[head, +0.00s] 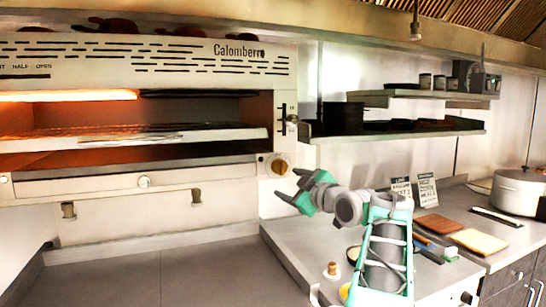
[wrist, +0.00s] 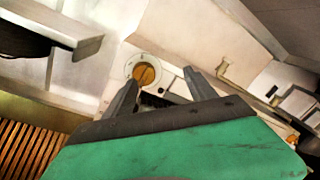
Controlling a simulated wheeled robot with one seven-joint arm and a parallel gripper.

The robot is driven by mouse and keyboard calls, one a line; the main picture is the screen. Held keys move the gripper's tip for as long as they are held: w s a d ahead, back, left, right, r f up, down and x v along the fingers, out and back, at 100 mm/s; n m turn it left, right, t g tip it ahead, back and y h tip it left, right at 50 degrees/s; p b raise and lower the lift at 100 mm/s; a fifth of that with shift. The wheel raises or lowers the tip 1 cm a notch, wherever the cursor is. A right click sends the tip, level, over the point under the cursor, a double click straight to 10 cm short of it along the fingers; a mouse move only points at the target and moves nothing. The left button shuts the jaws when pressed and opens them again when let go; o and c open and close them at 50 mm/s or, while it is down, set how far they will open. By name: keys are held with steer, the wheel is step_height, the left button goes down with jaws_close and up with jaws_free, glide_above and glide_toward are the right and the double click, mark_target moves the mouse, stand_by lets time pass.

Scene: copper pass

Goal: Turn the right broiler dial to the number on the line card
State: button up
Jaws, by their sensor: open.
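The right broiler dial (head: 279,166) is a round brass knob on a pale ring, at the right end of the broiler front. In the wrist view the dial (wrist: 145,74) shows just beyond my fingertips, nearer the left finger. My gripper (head: 287,184) is open and empty, just below and right of the dial in the head view. In the wrist view its two dark fingers (wrist: 161,78) are spread, and I see no contact with the dial. Two printed cards, one dark (head: 402,190) and one paler (head: 427,191), stand on the right counter; their print is too small to read.
The Calomberro broiler (head: 150,183) fills the left, with a glowing element. A small lever (head: 283,120) sits above the dial. Wall shelves (head: 410,132) hang at right. Boards (head: 440,223) and a pot (head: 518,190) stand on the right counter. The lower left counter (head: 150,275) is clear.

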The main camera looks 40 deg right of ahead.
mark_target(283, 168)
steer(key=shift+t, duration=0.4)
steer(key=w+d+r, duration=0.1)
steer(key=w, duration=0.1)
steer(key=w+d+p, duration=0.1)
steer(key=w, duration=0.1)
steer(key=w+d+r+p, duration=0.1)
steer(key=w, duration=0.1)
steer(key=shift+w+d+r, duration=0.1)
steer(key=shift+w+r, duration=0.1)
steer(key=shift+r, duration=0.15)
steer(key=shift+n, duration=0.3)
steer(key=shift+c, duration=0.6)
steer(key=c, duration=1.3)
steer(key=shift+o, duration=0.2)
